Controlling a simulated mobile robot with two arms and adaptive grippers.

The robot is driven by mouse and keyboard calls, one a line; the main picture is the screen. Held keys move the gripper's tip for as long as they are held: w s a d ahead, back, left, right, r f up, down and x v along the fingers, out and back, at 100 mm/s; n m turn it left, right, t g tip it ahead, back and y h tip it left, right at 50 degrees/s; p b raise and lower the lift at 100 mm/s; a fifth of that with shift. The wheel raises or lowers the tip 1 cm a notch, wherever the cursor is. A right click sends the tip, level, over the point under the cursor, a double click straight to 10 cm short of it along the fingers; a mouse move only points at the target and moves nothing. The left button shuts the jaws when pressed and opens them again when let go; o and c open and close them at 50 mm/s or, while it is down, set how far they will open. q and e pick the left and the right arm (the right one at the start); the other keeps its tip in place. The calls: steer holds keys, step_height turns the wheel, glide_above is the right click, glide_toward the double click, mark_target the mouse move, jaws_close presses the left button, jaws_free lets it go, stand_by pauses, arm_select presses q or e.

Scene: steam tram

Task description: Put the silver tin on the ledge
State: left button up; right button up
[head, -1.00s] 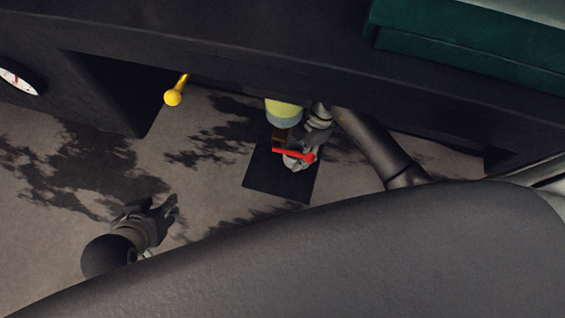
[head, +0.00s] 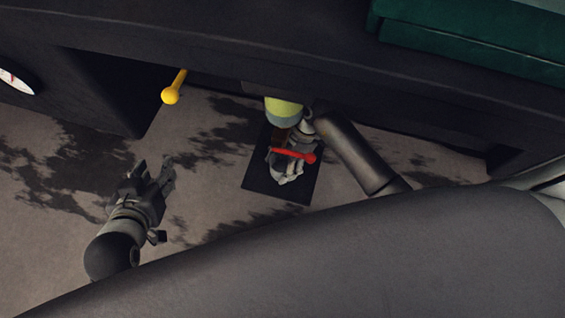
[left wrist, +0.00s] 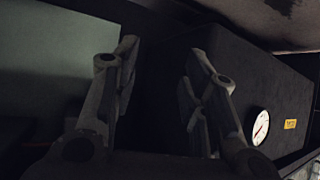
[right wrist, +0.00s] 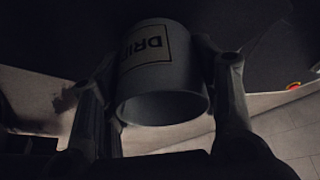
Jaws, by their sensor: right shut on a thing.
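The silver tin (right wrist: 163,85) is a grey open-ended cylinder with a pale label reading "DRI…" in the right wrist view. My right gripper (right wrist: 160,100) is shut on it, one finger on each side.
The red lever (head: 293,155) and a yellow-green cylinder (head: 283,108) are close to my right gripper. A yellow knob (head: 171,95) sticks out further left. A white dial (left wrist: 261,128) is on a dark casing. A green box (head: 470,45) is at upper right.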

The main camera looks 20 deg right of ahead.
mark_target(286, 158)
steer(key=o, duration=1)
steer(key=shift+r, duration=0.15)
steer(key=p+v, duration=0.1)
steer(key=v, duration=0.2)
steer(key=shift+p, duration=0.35)
steer(key=d, duration=0.3)
steer(key=w+d, duration=0.1)
steer(key=d, duration=0.3)
steer(key=w+d+p, duration=0.1)
steer(key=d, duration=0.2)
steer(key=shift+d, duration=0.2)
arm_select(q)
steer(key=s+a+f+g+y, duration=0.1)
steer(key=s+a+f+g, duration=0.1)
steer(key=s, duration=0.4)
steer(key=s+a+f+g, duration=0.2)
steer(key=s+f+g, duration=0.1)
steer(key=s+g, duration=0.2)
steer(key=shift+s+f+y, duration=0.4)
steer(key=shift+s, duration=0.15)
arm_select(e)
steer(key=shift+w+d, duration=0.15)
steer(key=shift+d, duration=0.6)
